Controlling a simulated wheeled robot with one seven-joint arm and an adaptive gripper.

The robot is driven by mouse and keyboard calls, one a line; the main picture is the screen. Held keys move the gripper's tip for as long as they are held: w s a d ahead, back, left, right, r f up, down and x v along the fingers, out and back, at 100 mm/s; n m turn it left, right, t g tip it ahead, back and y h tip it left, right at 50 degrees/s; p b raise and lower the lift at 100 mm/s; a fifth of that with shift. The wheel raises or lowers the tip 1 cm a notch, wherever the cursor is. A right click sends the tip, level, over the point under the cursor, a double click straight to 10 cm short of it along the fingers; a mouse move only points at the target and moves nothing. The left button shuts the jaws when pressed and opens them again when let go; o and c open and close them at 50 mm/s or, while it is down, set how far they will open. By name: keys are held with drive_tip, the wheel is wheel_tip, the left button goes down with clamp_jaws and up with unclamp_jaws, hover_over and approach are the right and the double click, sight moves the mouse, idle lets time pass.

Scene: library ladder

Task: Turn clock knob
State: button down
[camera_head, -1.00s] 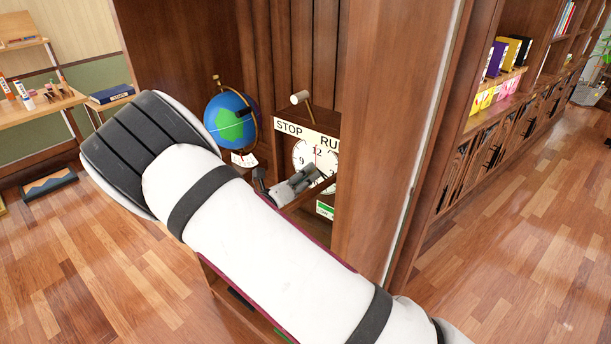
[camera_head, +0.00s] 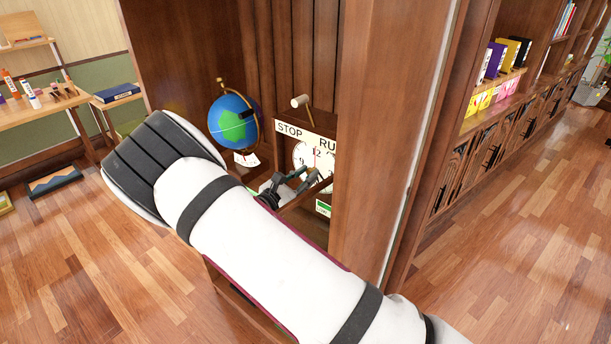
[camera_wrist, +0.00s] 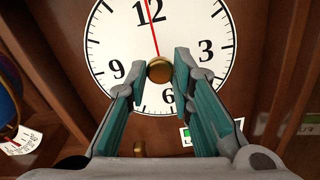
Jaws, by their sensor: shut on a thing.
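The clock (camera_head: 307,160) stands in the wooden case, with a white dial (camera_wrist: 112,38) and a red hand pointing close to 12. A round brass knob (camera_wrist: 159,70) sits at the middle of the dial. My gripper (camera_wrist: 162,76) has its teal-padded fingers on both sides of this knob, shut on it. In the head view my gripper (camera_head: 303,181) reaches in front of the dial's lower part and hides some of it. The knob itself cannot be made out there.
A lever with a pale end (camera_head: 300,101) rises above the STOP/RUN sign (camera_head: 290,129). A globe (camera_head: 232,121) stands left of the clock. The case's right side panel (camera_head: 378,130) is close to my arm. A small green label (camera_head: 323,208) is below the dial.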

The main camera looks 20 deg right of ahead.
drive_tip(key=shift+f+m+p, duration=0.1)
drive_tip(key=shift+m+p, duration=2.2)
drive_tip(key=shift+m, duration=4.1)
drive_tip(key=c, duration=1.4)
unclamp_jaws()
drive_tip(key=shift+a, duration=0.1)
